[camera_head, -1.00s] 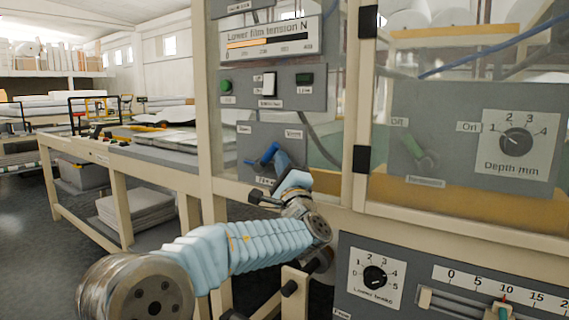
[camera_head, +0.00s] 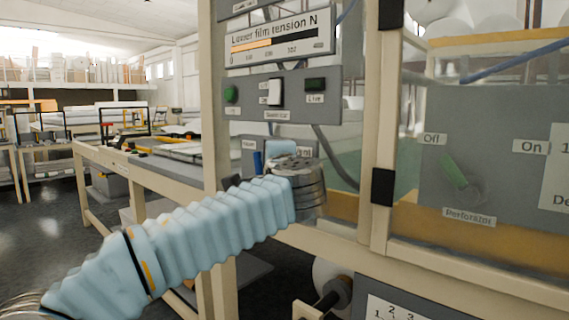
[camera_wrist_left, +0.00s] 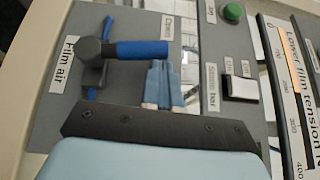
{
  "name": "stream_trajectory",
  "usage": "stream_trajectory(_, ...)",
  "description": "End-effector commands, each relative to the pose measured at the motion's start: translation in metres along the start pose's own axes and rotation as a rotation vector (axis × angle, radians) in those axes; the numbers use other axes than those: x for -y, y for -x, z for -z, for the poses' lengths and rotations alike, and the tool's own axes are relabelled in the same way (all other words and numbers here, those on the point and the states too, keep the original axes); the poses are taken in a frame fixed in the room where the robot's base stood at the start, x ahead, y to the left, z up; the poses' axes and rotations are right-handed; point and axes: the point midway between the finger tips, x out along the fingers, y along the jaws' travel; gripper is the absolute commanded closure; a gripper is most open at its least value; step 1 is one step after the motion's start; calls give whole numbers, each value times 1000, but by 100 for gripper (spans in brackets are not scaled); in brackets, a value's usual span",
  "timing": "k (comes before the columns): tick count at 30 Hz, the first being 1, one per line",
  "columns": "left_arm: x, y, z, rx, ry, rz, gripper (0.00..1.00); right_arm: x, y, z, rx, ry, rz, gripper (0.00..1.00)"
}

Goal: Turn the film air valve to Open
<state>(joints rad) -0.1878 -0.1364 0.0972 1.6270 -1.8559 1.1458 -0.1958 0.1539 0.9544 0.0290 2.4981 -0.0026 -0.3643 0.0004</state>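The film air valve has a blue handle (camera_wrist_left: 142,49) on a dark pivot, beside the "Film air" label (camera_wrist_left: 62,65). In the left wrist view the handle lies level, pointing right, with a small label that looks like "Open" (camera_wrist_left: 167,27) just above its end. My left gripper (camera_wrist_left: 163,66) has its light-blue fingers together, just below the handle's outer end, very close or touching; the handle is not between them. In the head view only a bit of the blue handle (camera_head: 257,162) shows behind my left arm, which hides most of the valve panel. My right gripper is out of view.
Above the valve are a green button (camera_wrist_left: 233,12), a white rocker switch (camera_wrist_left: 240,88) and the film tension gauge (camera_head: 279,46). A frame post (camera_head: 384,140) and the perforator panel (camera_head: 480,150) stand to the right. A long workbench (camera_head: 150,160) is at left.

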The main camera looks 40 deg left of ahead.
Motion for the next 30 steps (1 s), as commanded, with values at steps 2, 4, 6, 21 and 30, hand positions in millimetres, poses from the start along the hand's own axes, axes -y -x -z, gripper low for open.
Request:
stream_trajectory(2, 3, -4, -6, 2, 1, 0, 100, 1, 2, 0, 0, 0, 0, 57)
stream_trajectory(4, 6, -8, -9, 1, 45, -59, 100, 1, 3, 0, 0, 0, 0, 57)
stream_trajectory(6, 6, -13, -11, 1, 80, -114, 100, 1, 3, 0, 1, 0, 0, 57)
stream_trajectory(21, 3, -35, -26, 1, 73, -108, 100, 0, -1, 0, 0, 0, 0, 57)
stream_trajectory(30, 2, -39, -28, 0, 72, -108, 100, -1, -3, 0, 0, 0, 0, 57)
